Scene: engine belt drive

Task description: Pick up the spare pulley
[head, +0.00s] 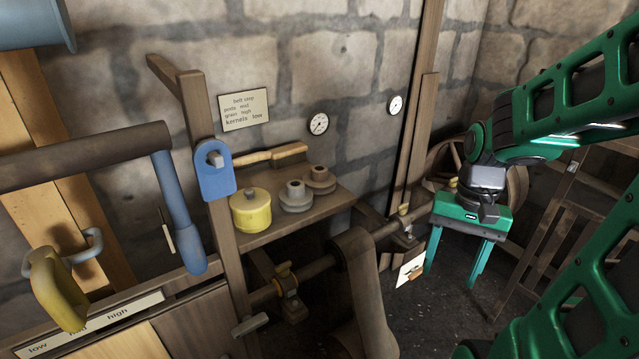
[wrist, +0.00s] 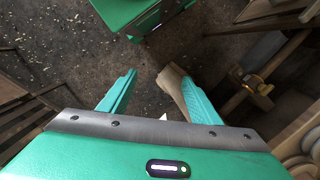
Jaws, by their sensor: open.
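I cannot tell which is the spare. My gripper (head: 453,276) is to the right of the shelf, pointing down, with its teal fingers apart and nothing between them. The wrist view also shows the open gripper (wrist: 160,77) over the dark floor. Pale rounded shapes at that view's lower right edge are cut off and unclear.
The yellow pot (head: 250,212) and a brush (head: 272,156) share the shelf. A wooden post with a blue block (head: 215,176) rises at the shelf's left. A shaft and brown belt (head: 362,290) run below. A spoked wheel (head: 440,160) is behind my gripper.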

